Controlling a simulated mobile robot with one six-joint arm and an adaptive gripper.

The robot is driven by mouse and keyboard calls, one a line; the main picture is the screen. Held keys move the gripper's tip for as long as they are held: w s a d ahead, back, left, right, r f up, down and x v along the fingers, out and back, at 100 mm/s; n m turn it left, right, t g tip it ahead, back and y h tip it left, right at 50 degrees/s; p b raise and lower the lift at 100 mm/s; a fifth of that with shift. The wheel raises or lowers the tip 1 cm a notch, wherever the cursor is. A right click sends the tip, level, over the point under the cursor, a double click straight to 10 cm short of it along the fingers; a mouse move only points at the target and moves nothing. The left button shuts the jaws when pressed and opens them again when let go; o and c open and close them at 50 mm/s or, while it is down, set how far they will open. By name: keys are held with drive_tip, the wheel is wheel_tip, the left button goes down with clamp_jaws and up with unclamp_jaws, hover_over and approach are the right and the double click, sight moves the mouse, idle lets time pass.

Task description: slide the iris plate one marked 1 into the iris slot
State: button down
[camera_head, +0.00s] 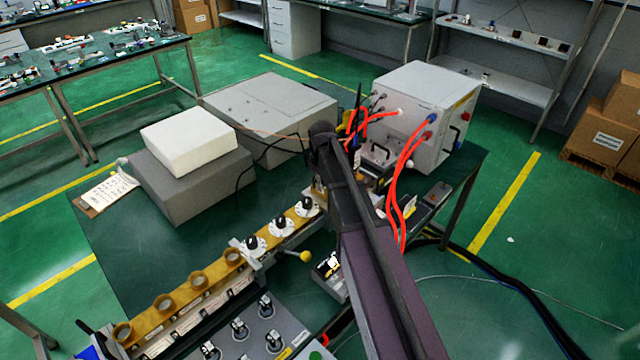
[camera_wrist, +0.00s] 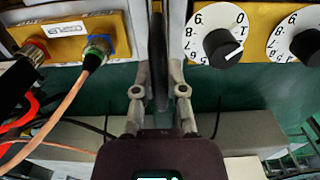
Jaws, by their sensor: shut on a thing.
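In the wrist view my gripper (camera_wrist: 160,78) has its two fingers closed on a thin dark plate (camera_wrist: 158,62), seen edge-on between them. I take this for the iris plate; no number shows on it. The plate lines up with the narrow gap between two pale flanges, the left one (camera_wrist: 140,25) and the right one (camera_wrist: 178,28), where the iris slot appears to be. I cannot tell how deep the plate sits or whether it touches a flange. In the head view my own arm hides the gripper, plate and slot.
Beside the gap are a brass block with cable connectors (camera_wrist: 75,38) at left and a white numbered dial (camera_wrist: 218,36) at right. Red cables (camera_head: 402,180) run from a grey box (camera_head: 425,112) close to my arm. A tray with several black-and-white pieces (camera_head: 240,327) lies in front.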

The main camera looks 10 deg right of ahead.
sight(321, 195)
drive_tip(key=shift+f+b, duration=1.3)
drive_tip(key=shift+f, duration=0.05)
idle(0.6)
drive_tip(key=c, duration=0.6)
unclamp_jaws()
drive_tip(key=shift+r, duration=0.1)
